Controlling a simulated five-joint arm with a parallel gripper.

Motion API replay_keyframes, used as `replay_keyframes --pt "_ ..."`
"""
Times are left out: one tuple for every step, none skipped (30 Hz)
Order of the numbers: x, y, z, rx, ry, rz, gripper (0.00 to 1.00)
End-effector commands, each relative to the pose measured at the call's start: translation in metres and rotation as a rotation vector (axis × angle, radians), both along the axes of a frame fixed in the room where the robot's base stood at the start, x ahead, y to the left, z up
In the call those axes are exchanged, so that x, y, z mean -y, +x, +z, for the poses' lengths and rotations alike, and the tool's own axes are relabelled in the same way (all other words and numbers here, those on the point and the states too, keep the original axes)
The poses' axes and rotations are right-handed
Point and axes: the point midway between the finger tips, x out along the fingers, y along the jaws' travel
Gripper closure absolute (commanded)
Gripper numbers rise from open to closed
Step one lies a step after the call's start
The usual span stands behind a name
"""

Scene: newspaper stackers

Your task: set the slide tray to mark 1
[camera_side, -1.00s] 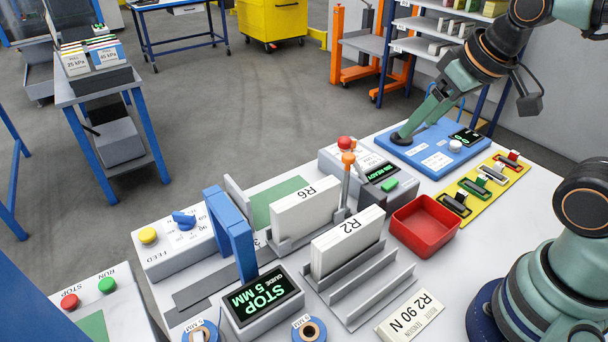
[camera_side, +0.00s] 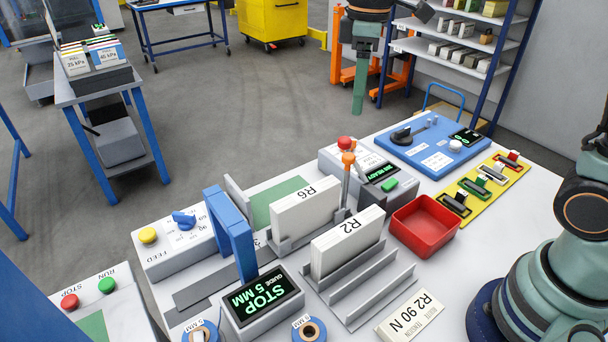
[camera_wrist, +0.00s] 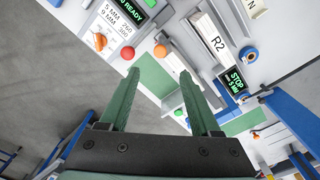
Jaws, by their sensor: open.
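I cannot tell for certain which part is the slide tray. A blue panel (camera_side: 455,160) at the back right of the white table has a black handle (camera_side: 401,135) at its left end, next to a track. Its small green display (camera_side: 466,136) seems to read 0. An open red tray (camera_side: 424,225) sits on the table in front of it, empty. My gripper (camera_side: 359,108) hangs beyond the table's back edge, clear of the panel. In the wrist view my gripper (camera_wrist: 160,75) has its two green fingers apart with nothing between them.
Two upright stacks, R6 (camera_side: 305,207) and R2 (camera_side: 348,243), stand in grey holders. A lever with an orange ball (camera_side: 348,159) rises near R6. A blue arch (camera_side: 232,235) stands at the left. A yellow strip (camera_side: 485,187) with several switches lies at right.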

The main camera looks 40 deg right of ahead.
Motion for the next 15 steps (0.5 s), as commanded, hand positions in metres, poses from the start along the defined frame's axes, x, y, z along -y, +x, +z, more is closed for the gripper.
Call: replay_keyframes --pt "-0.002 0.003 -0.002 -0.013 -0.002 0.019 0.36" --pt "-0.002 0.004 -0.002 -0.018 -0.003 0.027 0.36" --pt "-0.003 0.005 -0.003 -0.023 -0.003 0.035 0.36" --pt "-0.003 0.006 -0.004 -0.025 -0.003 0.04 0.36" --pt "-0.003 0.006 -0.006 -0.028 -0.003 0.042 0.36" --pt "-0.003 0.006 -0.008 -0.029 -0.003 0.044 0.36" --pt "-0.003 0.006 -0.011 -0.03 -0.004 0.044 0.36" --pt "-0.003 0.006 -0.014 -0.029 -0.003 0.044 0.36" --pt "-0.003 0.005 -0.019 -0.03 -0.004 0.043 0.36" --pt "-0.003 0.005 -0.023 -0.03 -0.004 0.043 0.36" --pt "-0.003 0.005 -0.028 -0.03 -0.004 0.042 0.36" --pt "-0.003 0.005 -0.036 -0.03 -0.004 0.042 0.36" --pt "-0.003 0.005 -0.041 -0.031 -0.004 0.042 0.36" --pt "-0.003 0.005 -0.048 -0.031 -0.004 0.042 0.36" --pt "-0.003 0.005 -0.056 -0.031 -0.004 0.041 0.36"
